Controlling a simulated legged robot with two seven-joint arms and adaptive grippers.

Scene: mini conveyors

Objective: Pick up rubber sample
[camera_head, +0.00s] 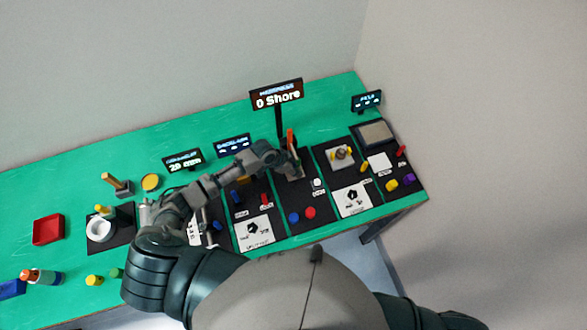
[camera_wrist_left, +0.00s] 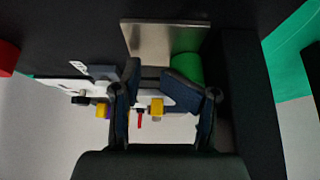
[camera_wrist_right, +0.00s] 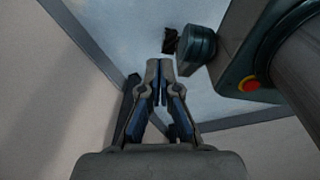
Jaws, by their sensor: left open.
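A green cylinder (camera_wrist_left: 187,67), which may be the rubber sample, shows in the left wrist view beside a metal plate (camera_wrist_left: 155,40). It is just beyond the right finger of my left gripper (camera_wrist_left: 160,82), which is open with no object clearly held between its fingers. I cannot tell if the finger touches the cylinder. In the head view my left gripper (camera_head: 292,168) is at the station under the "0 Shore" sign (camera_head: 278,95), and its arm hides part of the bench. My right gripper (camera_wrist_right: 160,68) shows in its wrist view with fingertips together and empty, away from the bench.
The green bench (camera_head: 60,190) carries a row of dark stations with small signs, buttons and white cards. A red tray (camera_head: 48,229) is at the left, near a white round dish (camera_head: 100,229). Several small coloured cylinders stand at the front left. Walls stand behind and right.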

